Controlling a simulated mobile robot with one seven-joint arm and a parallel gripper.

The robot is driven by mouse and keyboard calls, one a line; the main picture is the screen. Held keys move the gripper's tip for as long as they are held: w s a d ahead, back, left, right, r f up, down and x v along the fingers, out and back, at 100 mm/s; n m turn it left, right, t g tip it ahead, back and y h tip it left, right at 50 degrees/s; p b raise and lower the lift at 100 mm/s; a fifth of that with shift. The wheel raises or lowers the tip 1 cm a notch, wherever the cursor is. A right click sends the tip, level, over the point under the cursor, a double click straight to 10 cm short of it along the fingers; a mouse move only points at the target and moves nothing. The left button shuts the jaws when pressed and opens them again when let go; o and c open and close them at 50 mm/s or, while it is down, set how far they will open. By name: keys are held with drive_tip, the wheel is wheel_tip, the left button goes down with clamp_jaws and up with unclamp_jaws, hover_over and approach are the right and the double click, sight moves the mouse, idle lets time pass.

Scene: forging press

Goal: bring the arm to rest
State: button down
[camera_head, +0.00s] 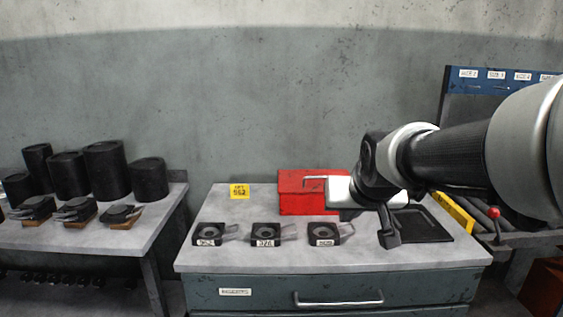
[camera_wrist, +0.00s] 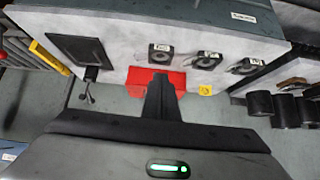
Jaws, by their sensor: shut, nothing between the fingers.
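My arm reaches in from the right of the head view. My gripper (camera_head: 389,240) hangs with its dark fingers pointing down in front of the dark tray, over the right half of the grey bench (camera_head: 215,256). In the wrist view the fingers of my gripper (camera_wrist: 160,80) are together with nothing between them. They overlap the red box (camera_wrist: 140,77) in that view. I cannot tell how high the fingertips are above the bench top.
The red box (camera_head: 297,195) stands at the bench's back. Several dark die blocks (camera_head: 265,235) with labels line the front. A dark tray (camera_head: 432,229) lies at right. A side table (camera_head: 125,230) holds black cylinders (camera_head: 107,170). A red-knobbed lever (camera_head: 494,212) stands at far right.

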drive_tip(key=s+f+g, duration=0.1)
drive_tip(key=s+f, duration=0.1)
drive_tip(key=s, duration=0.9)
drive_tip(key=s+f+g, duration=0.2)
drive_tip(key=s, duration=0.9)
wheel_tip(320, 180, up, 22)
drive_tip(key=p, duration=2.1)
drive_tip(key=shift+f+p, duration=0.25)
drive_tip(key=shift+p, duration=0.15)
